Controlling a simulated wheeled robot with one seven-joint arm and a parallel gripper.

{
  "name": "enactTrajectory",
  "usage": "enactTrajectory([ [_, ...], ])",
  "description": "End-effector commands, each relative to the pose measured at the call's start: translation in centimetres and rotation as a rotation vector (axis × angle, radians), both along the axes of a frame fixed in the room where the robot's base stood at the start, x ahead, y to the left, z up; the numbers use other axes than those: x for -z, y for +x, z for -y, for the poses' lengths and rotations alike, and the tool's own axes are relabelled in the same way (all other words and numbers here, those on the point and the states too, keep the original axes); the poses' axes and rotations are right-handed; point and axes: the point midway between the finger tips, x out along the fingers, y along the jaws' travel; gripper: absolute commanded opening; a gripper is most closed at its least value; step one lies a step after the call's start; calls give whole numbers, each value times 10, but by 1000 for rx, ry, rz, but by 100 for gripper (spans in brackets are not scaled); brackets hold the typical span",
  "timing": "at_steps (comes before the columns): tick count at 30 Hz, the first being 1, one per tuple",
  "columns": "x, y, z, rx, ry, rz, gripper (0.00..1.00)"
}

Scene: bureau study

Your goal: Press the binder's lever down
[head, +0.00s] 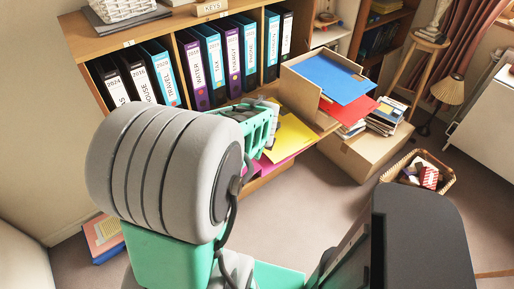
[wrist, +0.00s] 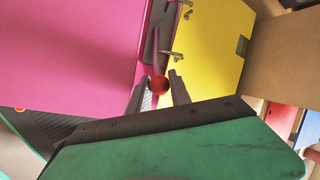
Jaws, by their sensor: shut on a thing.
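The open binder shows in the wrist view with a magenta cover (wrist: 70,50) on the left and yellow sheets or dividers (wrist: 205,50) on the right. Its dark metal mechanism with several silver ring prongs (wrist: 165,52) runs between them. The lever ends in a red round knob (wrist: 158,85). My gripper (wrist: 158,92) has its two grey fingertips on either side of this knob and is shut on it. In the head view the yellow part (head: 291,138) of the binder lies on the shelf's pull-out surface, and my arm hides most of the mechanism and the lever.
Upright labelled binders (head: 215,60) fill the shelf behind. An open cardboard box (head: 300,92) with blue and red folders stands right of the binder. A basket (head: 447,180) sits on the floor at the right. Carpet is clear at the front.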

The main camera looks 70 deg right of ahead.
Motion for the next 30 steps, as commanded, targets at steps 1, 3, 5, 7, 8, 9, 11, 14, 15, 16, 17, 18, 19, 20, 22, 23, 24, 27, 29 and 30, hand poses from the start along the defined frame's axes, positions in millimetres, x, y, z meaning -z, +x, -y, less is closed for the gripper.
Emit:
enactTrajectory([
  [1,1,-1,0,1,-2,3,0],
  [3,1,-1,-1,0,-4,6,0],
  [5,1,0,-1,-1,-4,7,0],
  [7,1,0,-1,-1,-4,8,0],
  [8,1,0,-1,-1,-4,8,0],
  [9,1,0,-1,-1,-4,7,0],
  [11,1,0,-1,-1,-3,7,0],
  [14,1,0,-1,-2,-3,7,29],
  [15,1,0,-1,-1,-3,7,32],
  [16,1,0,-1,-1,-3,7,34],
  [17,1,0,-1,-1,-3,7,37],
  [18,1,0,-1,-1,-3,7,40],
  [19,1,0,-1,-1,-3,7,42],
  [20,1,0,-1,-1,-3,7,45],
  [22,1,0,-1,-1,-3,7,46],
  [23,1,0,-1,-1,-2,7,46],
  [24,1,0,-1,-1,-2,7,46],
  [27,2,0,-1,-1,-1,7,46],
  [29,2,0,-1,-1,-1,7,46],
  [30,1,0,-1,-1,0,6,46],
])
